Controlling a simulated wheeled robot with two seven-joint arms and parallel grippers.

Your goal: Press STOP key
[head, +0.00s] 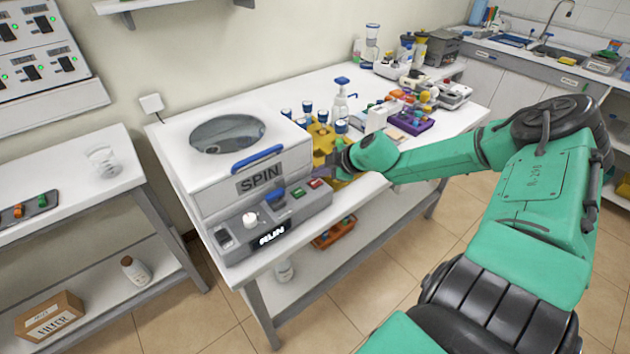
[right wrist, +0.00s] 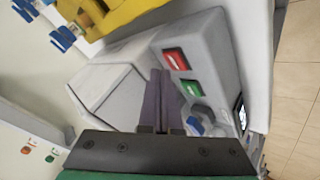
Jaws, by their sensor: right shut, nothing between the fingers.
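The centrifuge (head: 205,190), a white box marked SPIN with a round lid window, stands on the white bench. Its sloped grey front panel carries a red key (head: 316,183), a green key (head: 298,192), a blue switch and a display reading RUN (head: 272,235). The key labels are too small to read. My right gripper (head: 335,166) is shut and empty, just right of the panel's red-key end. In the right wrist view its dark fingers (right wrist: 164,98) appear beside the red key (right wrist: 176,59) and green key (right wrist: 191,88), with no clear contact. My left gripper is not in view.
A yellow rack (head: 322,140) with blue-capped vials stands close behind my right gripper. A pump bottle (head: 341,105) and a purple tray (head: 412,124) with small items are farther along the bench. An orange tray (head: 333,232) lies on the shelf below.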

